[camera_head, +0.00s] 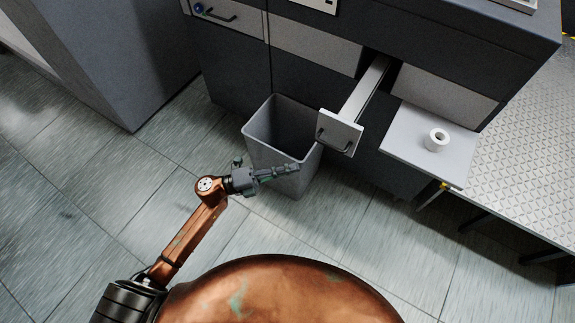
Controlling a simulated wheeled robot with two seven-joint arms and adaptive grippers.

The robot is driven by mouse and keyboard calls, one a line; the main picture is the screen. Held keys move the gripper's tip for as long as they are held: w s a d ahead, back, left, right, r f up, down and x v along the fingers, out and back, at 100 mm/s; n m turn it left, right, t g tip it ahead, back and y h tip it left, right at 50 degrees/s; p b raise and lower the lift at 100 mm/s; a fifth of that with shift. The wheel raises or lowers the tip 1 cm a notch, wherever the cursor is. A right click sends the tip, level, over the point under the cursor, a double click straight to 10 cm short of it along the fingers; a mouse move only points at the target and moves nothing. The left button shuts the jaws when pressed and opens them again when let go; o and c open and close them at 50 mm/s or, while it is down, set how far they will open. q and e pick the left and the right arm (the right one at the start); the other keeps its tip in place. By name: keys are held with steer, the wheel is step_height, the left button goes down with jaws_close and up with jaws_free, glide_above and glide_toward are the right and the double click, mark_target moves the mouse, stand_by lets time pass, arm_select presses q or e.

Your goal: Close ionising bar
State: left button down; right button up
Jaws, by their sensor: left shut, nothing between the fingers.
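A narrow light-grey slide-out unit, which looks like the ionising bar (361,97), sticks out of the dark machine front. Its square front plate (340,131) carries a dark handle (335,143). My left gripper (297,168) is shut and empty. In the picture it is below and left of the handle, apart from it, and it overlaps the near side of the grey bin. My right gripper is not in view.
An open grey bin (262,148) stands on the tiled floor just left of the pulled-out unit. A pale shelf (400,137) with a white roll (436,139) juts out to the right. A metal tread-plate platform (530,150) is at far right.

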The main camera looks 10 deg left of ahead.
arm_select(q)
steer(key=w+d+r+b, duration=0.1)
steer(key=w+d, duration=0.5)
steer(key=shift+w+d+r, duration=0.25)
steer(key=shift+d+r, duration=0.1)
steer(key=shift+d, duration=0.05)
